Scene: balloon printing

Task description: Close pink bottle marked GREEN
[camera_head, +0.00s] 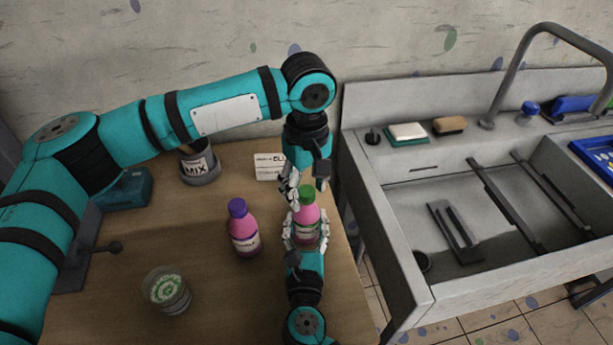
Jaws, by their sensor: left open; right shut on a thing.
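A pink bottle with a green cap (307,216) stands on the wooden table near its right edge. The green cap (306,194) sits at the top of its neck; how tightly it sits cannot be told. My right gripper (305,235), coming from the front, is shut around the bottle's body and partly hides its label. My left gripper (306,188) points down from above with its fingers open on either side of the green cap. Whether its fingers touch the cap is unclear.
A second pink bottle with a purple cap (243,228) stands to the left. A glass with green content (167,290), a MIX cup (199,167) and a small white card (268,167) are on the wooden table (215,290). A grey sink (400,215) stands on the right.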

